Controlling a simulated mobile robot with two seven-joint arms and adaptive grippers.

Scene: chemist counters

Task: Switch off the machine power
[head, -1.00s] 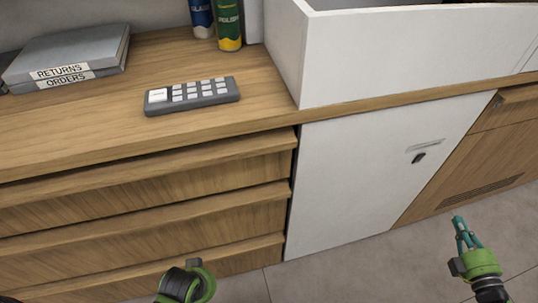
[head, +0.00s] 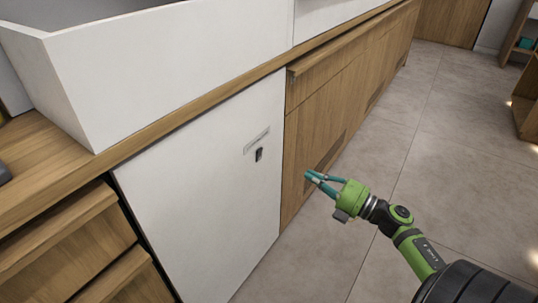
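A white panel (head: 205,200) is set into the front of the wooden counter. A small black switch-like part (head: 259,154) sits on its upper right, just under a thin grey slot or label (head: 256,140). No other machine control shows. My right gripper (head: 307,177), green with teal fingers, is in the air to the right of the panel and lower than the black part. It points left towards the counter and appears apart from it. Its fingertips look close together, but I cannot tell if they are shut. I see nothing held. My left gripper is out of view.
A white raised box (head: 160,60) stands on the wooden countertop (head: 30,165). Wooden drawers (head: 70,250) are left of the panel, and a wooden front (head: 320,115) is right of it. The grey floor (head: 440,140) is clear on the right. Shelves (head: 528,70) stand far right.

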